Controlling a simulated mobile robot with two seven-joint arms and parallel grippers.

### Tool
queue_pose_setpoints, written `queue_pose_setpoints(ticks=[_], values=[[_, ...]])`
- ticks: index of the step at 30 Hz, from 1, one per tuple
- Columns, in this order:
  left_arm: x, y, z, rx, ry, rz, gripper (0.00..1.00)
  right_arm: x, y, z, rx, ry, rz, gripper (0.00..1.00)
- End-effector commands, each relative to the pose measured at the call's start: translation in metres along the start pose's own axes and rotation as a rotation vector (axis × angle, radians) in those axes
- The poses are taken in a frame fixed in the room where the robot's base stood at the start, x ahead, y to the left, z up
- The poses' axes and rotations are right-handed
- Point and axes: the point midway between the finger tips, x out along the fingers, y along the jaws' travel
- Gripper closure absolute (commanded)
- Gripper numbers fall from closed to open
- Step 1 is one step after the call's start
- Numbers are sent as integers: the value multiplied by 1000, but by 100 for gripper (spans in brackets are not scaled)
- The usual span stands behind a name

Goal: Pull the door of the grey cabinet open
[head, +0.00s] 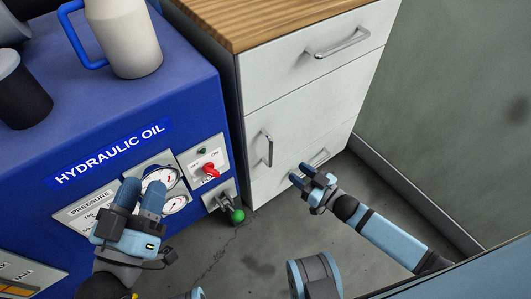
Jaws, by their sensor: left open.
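The light grey cabinet (252,93) with a wooden top stands right of the blue machine. Its door (300,112), below the top drawer, looks closed and flush. The door's upright bar handle (269,149) is near its left edge. My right gripper (300,174) is in front of the cabinet's lower part, below and right of that handle. Its fingers look apart with nothing between them, and it appears clear of the handle. My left gripper (139,194) is open and empty in front of the blue machine's gauges, left of the cabinet.
The blue machine (196,95) carries a white jug (128,40) with a blue handle and dark cups. A green-knobbed valve (237,215) sticks out near the cabinet's lower left. Grey floor (235,265) lies in front.

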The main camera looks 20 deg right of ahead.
Motion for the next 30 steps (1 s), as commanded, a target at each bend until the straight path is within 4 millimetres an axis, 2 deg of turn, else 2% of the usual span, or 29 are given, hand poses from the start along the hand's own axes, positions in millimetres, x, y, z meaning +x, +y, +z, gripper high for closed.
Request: queue_pose_setpoints(ticks=[9, 15, 21, 29, 30], values=[[-2, -6, 32, -4, -94, 6, 57, 70, 0, 2, 0, 4, 1, 61], [-3, -8, 46, -6, -144, 10, 57, 102, 0, 2, 0, 2, 1, 61], [-4, -8, 51, -6, -168, 12, 57, 115, 0, 0, 0, 0, 1, 61], [-4, -8, 51, -7, -172, 12, 57, 116, 0, 0, 0, -1, 1, 61], [-4, -8, 51, -7, -172, 12, 57, 116, 0, 0, 0, -1, 1, 64]])
